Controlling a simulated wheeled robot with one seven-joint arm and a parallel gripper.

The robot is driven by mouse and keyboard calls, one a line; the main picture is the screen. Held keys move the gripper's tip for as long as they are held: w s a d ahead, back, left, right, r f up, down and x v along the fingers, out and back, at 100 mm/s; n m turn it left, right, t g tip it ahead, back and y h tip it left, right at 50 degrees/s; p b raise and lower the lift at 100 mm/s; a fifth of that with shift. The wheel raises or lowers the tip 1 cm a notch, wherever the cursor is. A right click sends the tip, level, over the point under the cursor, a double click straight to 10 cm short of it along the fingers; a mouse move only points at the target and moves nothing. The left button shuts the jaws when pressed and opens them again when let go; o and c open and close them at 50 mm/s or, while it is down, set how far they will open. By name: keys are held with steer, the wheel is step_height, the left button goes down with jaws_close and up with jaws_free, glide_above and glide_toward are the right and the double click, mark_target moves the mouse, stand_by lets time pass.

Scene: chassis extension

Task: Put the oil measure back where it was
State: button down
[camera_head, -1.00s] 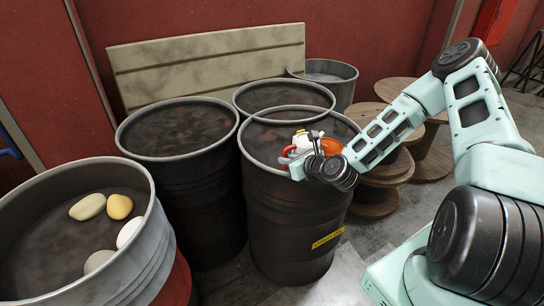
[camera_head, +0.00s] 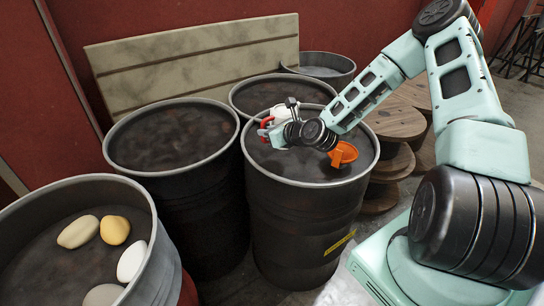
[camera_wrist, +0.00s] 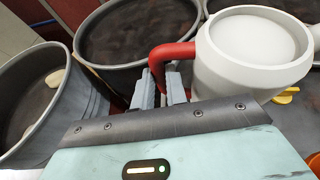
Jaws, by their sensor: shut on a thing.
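The oil measure is a white round vessel with a red handle. In the wrist view the oil measure (camera_wrist: 255,55) fills the upper right, with its handle between my two grey fingers. In the head view my gripper (camera_head: 272,129) is over the far left part of the front dark barrel's top, shut on the red handle. The measure (camera_head: 293,117) is partly hidden behind my wrist there. It looks upright. I cannot tell whether its base touches the barrel top.
An orange funnel-like thing (camera_head: 343,154) stands on the same barrel (camera_head: 300,215), right of my wrist. A small yellow piece (camera_wrist: 285,96) lies near the measure. Other barrels stand left and behind; the left one (camera_head: 150,265) holds several stones. Wooden spools (camera_head: 396,122) stand right.

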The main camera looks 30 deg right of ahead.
step_height(320, 180, down, 9)
steer(key=shift+r+p, duration=0.1)
steer(key=shift+p, duration=1)
steer(key=c, duration=1.8)
jaws_free()
steer(key=shift+f, duration=0.3)
steer(key=o, duration=0.4)
steer(key=shift+r, duration=0.1)
